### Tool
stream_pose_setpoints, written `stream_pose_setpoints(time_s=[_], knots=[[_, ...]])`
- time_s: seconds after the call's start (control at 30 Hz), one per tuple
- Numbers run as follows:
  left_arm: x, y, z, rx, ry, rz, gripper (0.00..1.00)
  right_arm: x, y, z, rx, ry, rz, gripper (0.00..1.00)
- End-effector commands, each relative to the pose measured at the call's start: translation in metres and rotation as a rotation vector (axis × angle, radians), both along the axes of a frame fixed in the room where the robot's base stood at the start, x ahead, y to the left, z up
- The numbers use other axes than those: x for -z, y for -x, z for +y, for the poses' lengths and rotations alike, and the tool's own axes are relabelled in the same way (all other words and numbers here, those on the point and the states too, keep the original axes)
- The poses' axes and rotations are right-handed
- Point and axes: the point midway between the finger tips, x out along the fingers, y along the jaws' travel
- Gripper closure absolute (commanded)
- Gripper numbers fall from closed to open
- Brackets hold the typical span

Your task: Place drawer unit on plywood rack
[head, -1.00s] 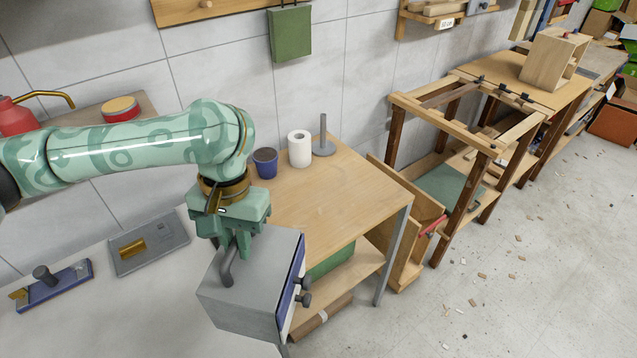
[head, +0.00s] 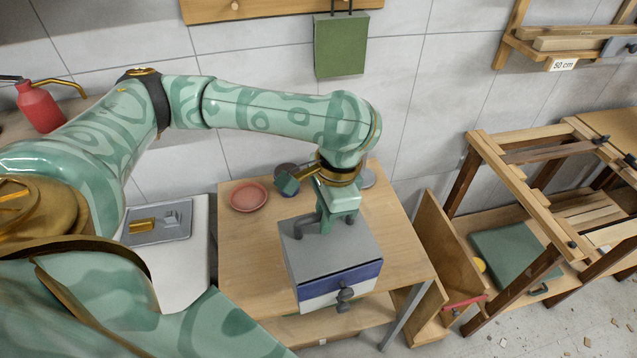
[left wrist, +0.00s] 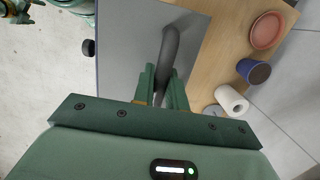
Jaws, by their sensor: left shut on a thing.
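The drawer unit (head: 318,255) is a grey box with a bar handle on top, a blue upper drawer, a white lower drawer and dark knobs facing the front. My left gripper (head: 337,222) is shut on its top handle, which also shows between the fingers in the left wrist view (left wrist: 168,50). The unit is upright over the front part of the plywood rack (head: 242,255), a light wood top with a lower shelf and grey legs. Its underside is hidden, so I cannot tell whether it touches the top. My right gripper is not in view.
On the rack top, a red dish (head: 249,196) stands behind left of the unit; a blue cup (left wrist: 254,71) and white paper roll (left wrist: 231,102) also stand there. A wooden frame (head: 525,195) stands right. A white worktop (head: 170,262) lies left.

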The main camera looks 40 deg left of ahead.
Motion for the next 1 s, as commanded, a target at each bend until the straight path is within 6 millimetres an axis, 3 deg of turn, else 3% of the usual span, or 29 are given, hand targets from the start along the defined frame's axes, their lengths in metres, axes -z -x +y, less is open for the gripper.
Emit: stream_pose_setpoints(time_s=[0.1, 0.5, 0.77, 1.0], knots=[[-0.009, 0.005, 0.010, 0.241, 0.001, 0.002, 1.00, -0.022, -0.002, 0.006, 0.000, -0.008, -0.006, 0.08], [-0.016, 0.021, 0.041, 1.028, 0.003, 0.006, 1.00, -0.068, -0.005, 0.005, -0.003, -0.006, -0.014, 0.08], [-0.016, 0.024, 0.049, 1.260, 0.004, 0.004, 1.00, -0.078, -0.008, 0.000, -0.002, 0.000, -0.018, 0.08], [-0.001, -0.003, 0.052, 1.278, 0.002, 0.004, 1.00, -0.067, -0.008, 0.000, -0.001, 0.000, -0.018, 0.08]])
